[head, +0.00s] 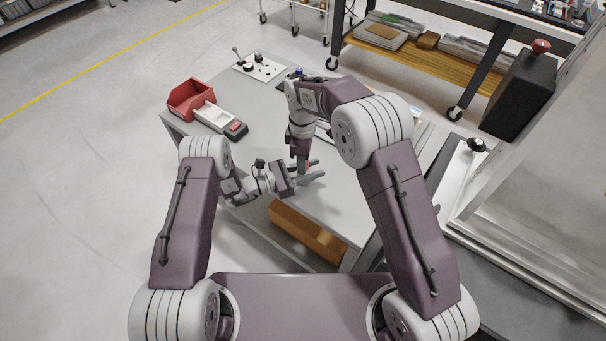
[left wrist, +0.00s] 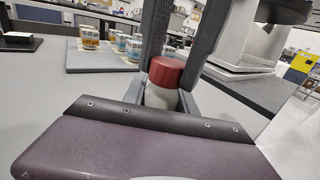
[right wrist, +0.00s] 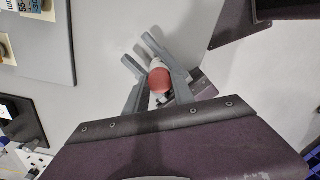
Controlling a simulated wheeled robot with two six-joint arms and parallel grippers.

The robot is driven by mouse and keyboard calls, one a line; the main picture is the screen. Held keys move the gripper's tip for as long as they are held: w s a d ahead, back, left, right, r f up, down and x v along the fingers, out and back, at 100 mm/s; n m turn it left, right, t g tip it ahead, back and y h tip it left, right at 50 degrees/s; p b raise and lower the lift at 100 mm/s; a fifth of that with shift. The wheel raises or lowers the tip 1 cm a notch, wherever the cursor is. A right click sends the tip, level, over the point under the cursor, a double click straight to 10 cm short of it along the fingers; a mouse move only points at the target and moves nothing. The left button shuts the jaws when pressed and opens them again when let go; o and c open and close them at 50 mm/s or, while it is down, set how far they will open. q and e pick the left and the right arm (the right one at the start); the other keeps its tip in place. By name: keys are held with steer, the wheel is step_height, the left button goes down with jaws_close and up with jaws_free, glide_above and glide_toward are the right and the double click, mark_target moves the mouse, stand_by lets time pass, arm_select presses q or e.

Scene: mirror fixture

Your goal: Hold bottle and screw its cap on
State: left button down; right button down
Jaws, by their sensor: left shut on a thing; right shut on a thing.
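A white bottle (left wrist: 161,97) stands between the fingers of my left gripper (head: 317,174), which is shut on it. A red cap (left wrist: 166,71) is at the bottle's top, in line with it; I cannot tell how far it is threaded. My right gripper (head: 302,168) comes down from above and is shut on the cap. The cap also shows in the right wrist view (right wrist: 160,80), between the fingers, with the left gripper's fingers crossing below. In the head view the grippers hide most of the bottle and cap.
A red bin (head: 188,98) and a pale tray (head: 213,117) stand at the table's left side. A white panel with knobs (head: 258,67) lies at the back. Several labelled jars (left wrist: 90,37) stand on a grey board (left wrist: 100,62). The table front (head: 325,205) is clear.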

steer(key=m, duration=0.6)
steer(key=shift+m, duration=0.4)
steer(key=m, duration=0.7)
steer(key=c, duration=1.1)
jaws_free()
steer(key=shift+o, duration=0.2)
steer(key=shift+r, duration=2.25)
steer(key=shift+c, duration=0.4)
